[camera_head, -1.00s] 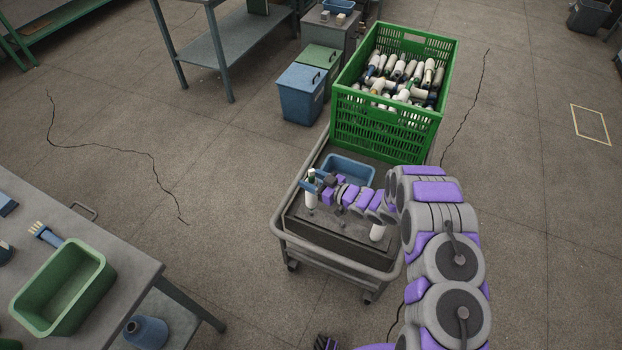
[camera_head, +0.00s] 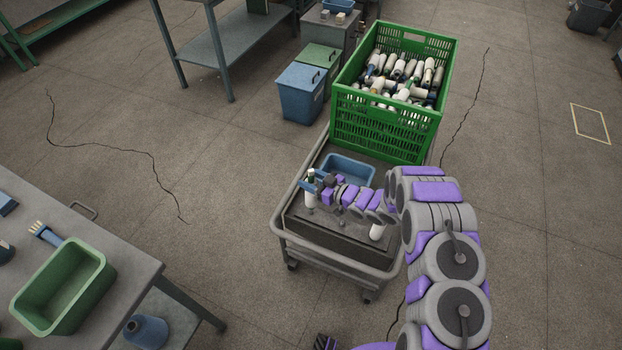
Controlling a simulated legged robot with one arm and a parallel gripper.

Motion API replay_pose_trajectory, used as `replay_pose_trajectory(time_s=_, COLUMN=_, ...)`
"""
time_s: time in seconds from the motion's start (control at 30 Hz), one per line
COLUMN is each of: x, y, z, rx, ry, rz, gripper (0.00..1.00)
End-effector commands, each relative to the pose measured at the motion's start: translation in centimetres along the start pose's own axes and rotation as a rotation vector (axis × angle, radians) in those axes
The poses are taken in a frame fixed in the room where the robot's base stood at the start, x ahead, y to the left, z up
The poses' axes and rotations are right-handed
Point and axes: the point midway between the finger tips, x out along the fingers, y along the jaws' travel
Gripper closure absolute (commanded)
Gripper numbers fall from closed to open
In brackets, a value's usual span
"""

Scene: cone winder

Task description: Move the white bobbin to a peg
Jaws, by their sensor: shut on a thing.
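A white bobbin (camera_head: 311,200) with a dark green top stands upright at the left end of the dark block (camera_head: 335,240) on the cart. My gripper (camera_head: 312,182) is at the bobbin's upper part, its blue fingers shut on it. Whether the bobbin's base is seated on a peg cannot be told at this size.
A blue tray (camera_head: 348,170) sits on the cart behind my arm. A green crate (camera_head: 385,130) full of bobbins stands at the cart's far end. The cart's grey rail (camera_head: 330,264) runs around the block. Blue and green bins (camera_head: 300,92) stand left of the crate.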

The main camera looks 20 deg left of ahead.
Motion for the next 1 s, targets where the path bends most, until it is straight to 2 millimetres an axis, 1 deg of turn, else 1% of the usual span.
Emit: replay_pose_trajectory(time_s=1.0, x=0.3, y=0.1, z=2.3, rx=0.000, ry=0.001, rz=0.001, gripper=0.69)
